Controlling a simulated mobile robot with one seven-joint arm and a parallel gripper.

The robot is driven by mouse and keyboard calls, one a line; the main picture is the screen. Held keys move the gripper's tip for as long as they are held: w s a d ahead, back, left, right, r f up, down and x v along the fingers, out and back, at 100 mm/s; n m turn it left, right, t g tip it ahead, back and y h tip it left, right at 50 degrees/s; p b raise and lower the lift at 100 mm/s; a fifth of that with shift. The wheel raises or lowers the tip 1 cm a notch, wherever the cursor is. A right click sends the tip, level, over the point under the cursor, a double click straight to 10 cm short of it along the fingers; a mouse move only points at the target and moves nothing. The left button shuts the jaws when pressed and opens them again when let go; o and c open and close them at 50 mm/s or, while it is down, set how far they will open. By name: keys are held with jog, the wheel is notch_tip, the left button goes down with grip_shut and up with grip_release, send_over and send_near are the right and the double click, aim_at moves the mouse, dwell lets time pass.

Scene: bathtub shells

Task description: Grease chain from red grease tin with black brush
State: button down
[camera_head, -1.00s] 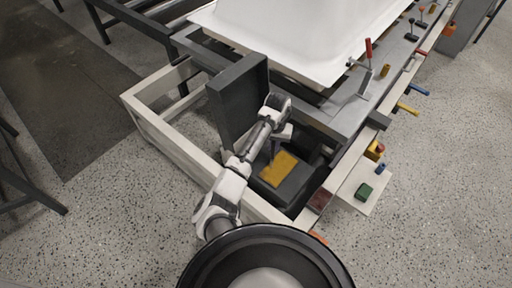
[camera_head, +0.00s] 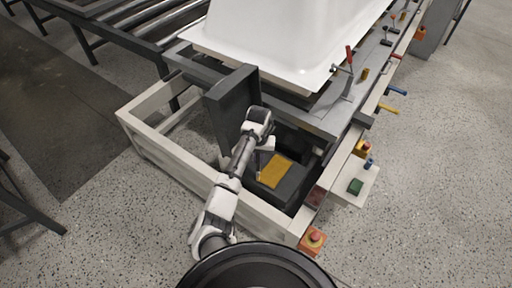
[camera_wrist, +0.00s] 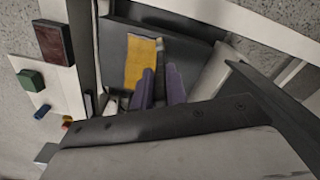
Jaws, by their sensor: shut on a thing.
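My gripper (camera_head: 264,146) hangs over the open bay at the near end of the machine, beside an upright dark panel. In the wrist view its two purplish fingers (camera_wrist: 161,82) are close together on a thin dark thing, probably the black brush (camera_wrist: 160,50); it is mostly hidden. A dark red block (camera_head: 316,196), possibly the red grease tin, sits on the frame's right rail, apart from my gripper. It also shows in the wrist view (camera_wrist: 54,45). I cannot make out the chain.
A dark box with a yellow plate (camera_head: 275,171) lies in the bay below my gripper. The upright dark panel (camera_head: 232,105) stands close left. A white tub shell (camera_head: 275,45) is behind. A red button box (camera_head: 312,240) is at the near corner. Floor at right is clear.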

jog(key=shift+w+d+r+p, duration=0.1)
jog(key=shift+r+p, duration=0.55)
jog(key=shift+r, duration=0.3)
notch_tip(320, 180, up, 4)
jog(key=p, duration=0.3)
